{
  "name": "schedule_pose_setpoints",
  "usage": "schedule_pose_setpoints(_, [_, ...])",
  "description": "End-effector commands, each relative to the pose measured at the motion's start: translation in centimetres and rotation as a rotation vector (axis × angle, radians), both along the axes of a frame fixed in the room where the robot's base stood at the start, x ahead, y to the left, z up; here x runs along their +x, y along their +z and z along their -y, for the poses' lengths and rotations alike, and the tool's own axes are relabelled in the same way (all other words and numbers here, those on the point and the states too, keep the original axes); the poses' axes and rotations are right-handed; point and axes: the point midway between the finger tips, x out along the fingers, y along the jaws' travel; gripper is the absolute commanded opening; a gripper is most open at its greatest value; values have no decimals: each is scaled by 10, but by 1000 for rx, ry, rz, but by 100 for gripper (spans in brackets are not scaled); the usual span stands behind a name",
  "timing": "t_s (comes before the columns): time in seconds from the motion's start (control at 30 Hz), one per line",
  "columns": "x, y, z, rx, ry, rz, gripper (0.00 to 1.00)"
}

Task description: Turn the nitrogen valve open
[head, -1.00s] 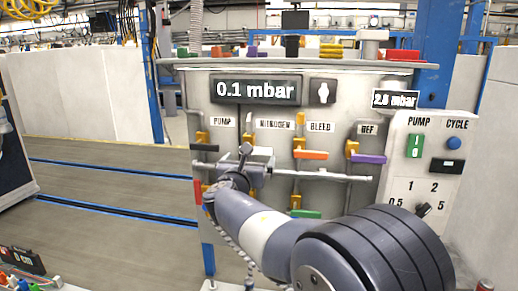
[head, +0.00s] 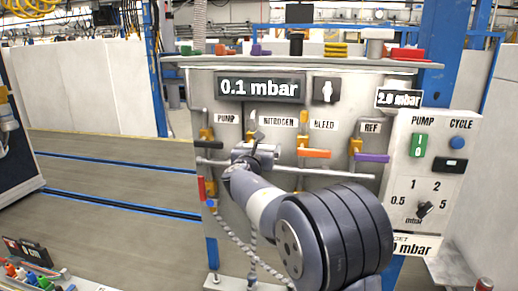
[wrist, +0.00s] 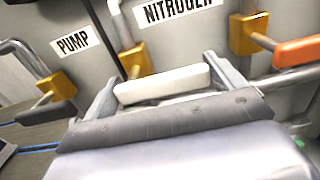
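The nitrogen valve shows in the wrist view as a yellow body (wrist: 136,61) with a white lever handle (wrist: 160,83), below the NITROGEN label (wrist: 180,10). The handle lies roughly level across the picture. My gripper (wrist: 163,88) is open, with one finger near each end of the handle. I cannot tell whether the fingers touch it. In the head view my gripper (head: 262,148) is at the panel just below the NITROGEN label (head: 278,121) and hides most of this valve.
The pump valve (head: 206,142) with a black handle is to the left. The bleed valve's orange handle (head: 315,153) and the REF valve's purple handle (head: 372,157) are to the right. A horizontal pipe (head: 325,172) runs below. The main display (head: 260,88) reads 0.1 mbar.

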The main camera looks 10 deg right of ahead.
Motion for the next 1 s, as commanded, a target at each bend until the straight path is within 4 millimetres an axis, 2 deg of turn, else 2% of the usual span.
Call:
schedule_pose_setpoints(0.07, [0, 0, 0, 0, 0, 0, 84])
schedule_pose_setpoints(0.5, [0, 0, 0, 0, 0, 0, 48])
schedule_pose_setpoints(0.77, [0, 2, 0, -24, 0, -10, 48])
schedule_pose_setpoints(1.0, [0, 9, -1, -136, 0, -58, 48])
